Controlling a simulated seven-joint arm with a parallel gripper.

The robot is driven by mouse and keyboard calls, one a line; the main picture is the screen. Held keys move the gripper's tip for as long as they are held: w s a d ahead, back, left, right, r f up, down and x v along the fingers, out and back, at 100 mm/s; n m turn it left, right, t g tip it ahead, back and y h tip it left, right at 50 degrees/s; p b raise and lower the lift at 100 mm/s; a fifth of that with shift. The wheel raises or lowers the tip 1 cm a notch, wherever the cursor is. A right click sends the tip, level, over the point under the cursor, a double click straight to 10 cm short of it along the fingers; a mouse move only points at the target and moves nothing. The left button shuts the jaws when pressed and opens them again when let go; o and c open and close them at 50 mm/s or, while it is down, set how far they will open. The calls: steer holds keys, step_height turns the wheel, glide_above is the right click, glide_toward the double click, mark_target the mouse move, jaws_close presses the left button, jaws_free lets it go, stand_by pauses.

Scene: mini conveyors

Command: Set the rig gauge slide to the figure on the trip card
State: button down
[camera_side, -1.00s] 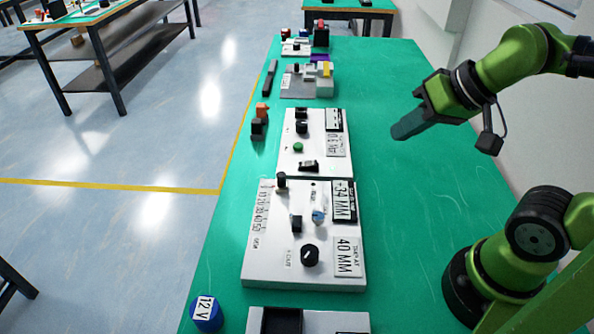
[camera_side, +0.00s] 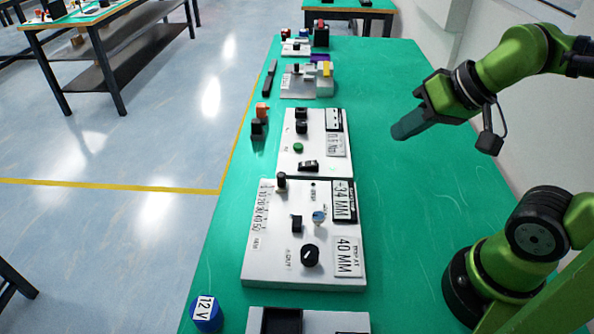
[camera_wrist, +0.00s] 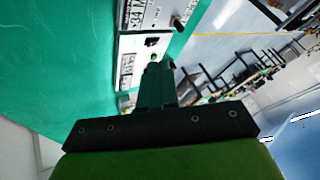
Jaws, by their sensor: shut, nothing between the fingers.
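The rig gauge panel (camera_side: 272,265) is a white plate on the green bench. A printed scale with figures up to 50 runs along its left side. Its dark display (camera_side: 343,201) appears to read 34 MM, and the trip card (camera_side: 347,257) reads 40 MM. A black upright knob (camera_side: 281,181) stands at the scale's far end, and a black block (camera_side: 297,223) sits mid-panel; I cannot tell which is the slide. My gripper (camera_side: 400,132) is shut and empty, above the bench, right of and beyond the panel. Its fingers show in the wrist view (camera_wrist: 157,68).
A black dial (camera_side: 310,255) and a blue-and-white knob (camera_side: 319,217) share the panel. A second white panel (camera_side: 289,160) with a green button adjoins it. A blue 12 V cylinder (camera_side: 206,313) stands near the front left. The bench is clear right of the panels.

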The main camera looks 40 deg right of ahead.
steer(key=c, duration=1.8)
jaws_free()
steer(key=shift+o, duration=1.2)
steer(key=shift+a+f, duration=0.1)
steer(key=shift+f, duration=0.05)
steer(key=o, duration=0.5)
steer(key=shift+w+a+f+g, duration=0.4)
steer(key=shift+w+f+g, duration=0.2)
steer(key=shift+w, duration=0.2)
steer(key=shift+c, duration=0.2)
steer(key=shift+o, duration=0.5)
steer(key=w+a+n+g, duration=0.1)
steer(key=w+a+g, duration=0.2)
steer(key=w, duration=0.7)
steer(key=shift+a+f, duration=0.25)
steer(key=shift+f, duration=0.05)
steer(key=m+g+h, duration=0.2)
steer(key=g, duration=0.1)
glide_above(281, 174)
steer(key=shift+f, duration=0.95)
step_height(281, 174, down, 16)
steer(key=shift+f, duration=0.15)
